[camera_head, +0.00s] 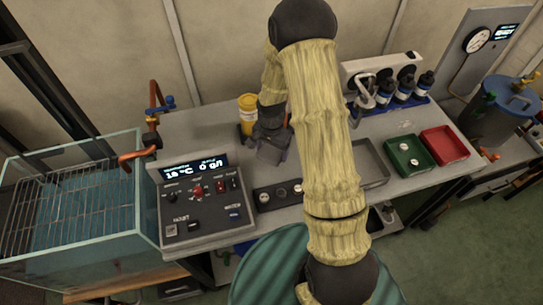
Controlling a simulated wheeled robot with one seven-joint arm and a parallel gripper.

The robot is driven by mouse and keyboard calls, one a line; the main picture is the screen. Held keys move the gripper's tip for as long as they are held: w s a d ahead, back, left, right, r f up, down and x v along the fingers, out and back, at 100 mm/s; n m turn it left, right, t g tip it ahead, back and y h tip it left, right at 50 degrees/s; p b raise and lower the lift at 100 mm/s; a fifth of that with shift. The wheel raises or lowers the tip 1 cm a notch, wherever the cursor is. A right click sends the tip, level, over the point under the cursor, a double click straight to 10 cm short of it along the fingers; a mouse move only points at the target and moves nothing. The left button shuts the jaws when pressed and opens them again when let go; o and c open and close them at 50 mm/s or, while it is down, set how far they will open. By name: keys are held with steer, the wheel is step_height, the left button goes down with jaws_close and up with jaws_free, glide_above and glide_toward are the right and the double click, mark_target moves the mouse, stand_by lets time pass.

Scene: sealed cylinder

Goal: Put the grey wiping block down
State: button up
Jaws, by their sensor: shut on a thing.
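My gripper (268,143) is over the left-middle part of the grey workbench (205,128), just right of a yellow container. It points down and is shut on the grey wiping block (271,154), of which only a small dark grey part shows between the fingers. My arm, in a pale yellow sleeve, crosses the middle of the view and hides part of the bench. I cannot tell whether the block touches the bench top.
The yellow container (248,114) stands close to my gripper. A control box (205,205) and glass tank (75,215) are at left. A black strip with round knobs (278,195) lies in front. Grey (375,165), green (409,157) and red (442,146) trays and several bottles (405,90) are at right.

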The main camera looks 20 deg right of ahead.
mark_target(271, 157)
steer(key=shift+f, duration=0.1)
steer(key=shift+f+p, duration=0.3)
steer(key=shift+f, duration=1.7)
steer(key=shift+f, duration=0.2)
steer(key=o, duration=1)
steer(key=shift+r, duration=0.1)
step_height(271, 157, up, 12)
steer(key=shift+r+b, duration=0.15)
steer(key=shift+b, duration=0.75)
steer(key=shift+w, duration=0.1)
